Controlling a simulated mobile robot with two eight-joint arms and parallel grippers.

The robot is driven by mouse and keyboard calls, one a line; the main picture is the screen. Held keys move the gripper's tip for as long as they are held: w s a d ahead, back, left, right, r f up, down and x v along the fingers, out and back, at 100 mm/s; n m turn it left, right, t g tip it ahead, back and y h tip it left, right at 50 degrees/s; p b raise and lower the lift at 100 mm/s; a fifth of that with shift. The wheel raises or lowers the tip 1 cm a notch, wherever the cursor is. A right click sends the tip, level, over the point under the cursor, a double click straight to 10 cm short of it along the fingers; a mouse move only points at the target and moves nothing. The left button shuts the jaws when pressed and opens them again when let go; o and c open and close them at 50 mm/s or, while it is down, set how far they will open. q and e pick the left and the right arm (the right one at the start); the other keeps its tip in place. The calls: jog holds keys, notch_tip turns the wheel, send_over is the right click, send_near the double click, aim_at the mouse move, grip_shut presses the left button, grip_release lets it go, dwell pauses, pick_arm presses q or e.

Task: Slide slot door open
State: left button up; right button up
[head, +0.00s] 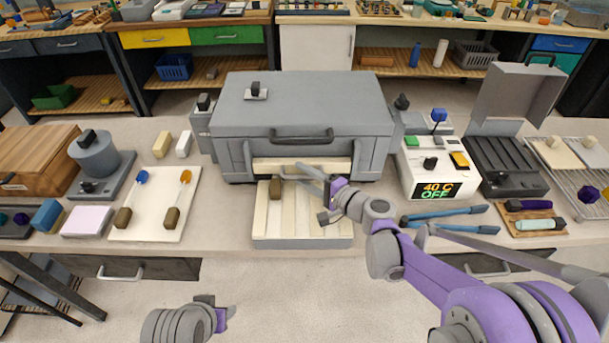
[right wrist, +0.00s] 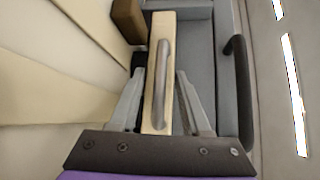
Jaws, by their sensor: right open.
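The grey box (head: 305,105) stands at the middle of the bench with a black front handle. A pale wooden slot door (head: 285,162) lies across its low front opening. In the right wrist view the door (right wrist: 152,118) carries a long grey handle (right wrist: 163,75). My right gripper (head: 315,180) is open in front of the door. Its fingers (right wrist: 158,78) stand on either side of the door strip and handle; I cannot tell whether they touch. My left gripper (head: 222,315) is low at the front left, away from the box, its fingers unclear.
A pale grooved tray (head: 262,225) with a brown block (head: 276,188) lies before the box. A white controller (head: 420,185) reads 40 C OFF at right. Blue-handled tongs (head: 445,214) lie near the front edge. A white board (head: 150,225) with two rods is at left.

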grip_shut()
dwell(1.4)
